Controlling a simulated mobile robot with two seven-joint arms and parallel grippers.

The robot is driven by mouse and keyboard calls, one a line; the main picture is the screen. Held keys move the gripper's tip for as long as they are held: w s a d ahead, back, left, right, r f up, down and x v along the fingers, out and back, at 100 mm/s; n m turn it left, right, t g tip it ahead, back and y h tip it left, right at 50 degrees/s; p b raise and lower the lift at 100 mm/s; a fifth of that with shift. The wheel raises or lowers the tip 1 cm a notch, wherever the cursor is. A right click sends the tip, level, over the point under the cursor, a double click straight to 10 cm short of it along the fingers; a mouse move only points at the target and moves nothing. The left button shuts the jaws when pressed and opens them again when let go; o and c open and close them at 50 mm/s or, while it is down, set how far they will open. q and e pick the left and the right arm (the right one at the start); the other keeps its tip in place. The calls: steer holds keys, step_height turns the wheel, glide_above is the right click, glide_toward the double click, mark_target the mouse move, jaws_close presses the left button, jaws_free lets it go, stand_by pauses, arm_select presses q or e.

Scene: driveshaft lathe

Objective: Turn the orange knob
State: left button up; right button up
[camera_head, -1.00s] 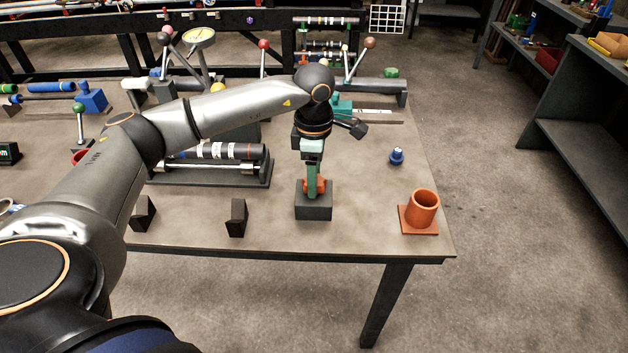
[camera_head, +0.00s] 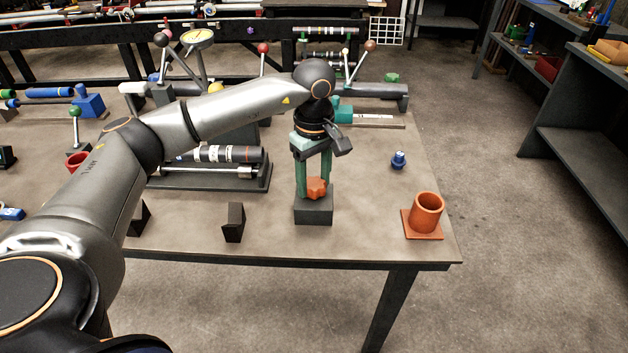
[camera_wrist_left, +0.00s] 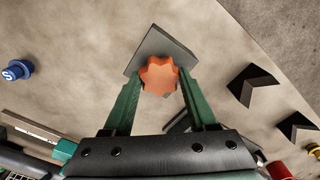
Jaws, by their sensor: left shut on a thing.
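The orange knob (camera_head: 316,188) is lobed like a star and sits on top of a dark grey block (camera_head: 314,210) near the table's front edge. My left gripper (camera_head: 313,178) points down over it, its two green fingers side by side and shut on the knob. In the left wrist view the knob (camera_wrist_left: 159,75) lies between the fingertips, with the block (camera_wrist_left: 150,45) beyond it. The exact finger contact is partly hidden. My right gripper is in neither view.
An orange cup-like holder (camera_head: 427,212) stands at the table's right front corner, with a small blue piece (camera_head: 398,160) behind it. A dark angled block (camera_head: 233,222) stands left of the knob. A rack with a dark shaft (camera_head: 220,154) lies behind. Bare table separates them.

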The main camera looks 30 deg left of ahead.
mark_target(314, 183)
arm_select(q)
steer(key=shift+m, duration=0.3)
stand_by(0.4)
steer(key=o, duration=1.4)
steer(key=shift+c, duration=0.2)
step_height(314, 183, up, 13)
steer(key=shift+f, duration=0.2)
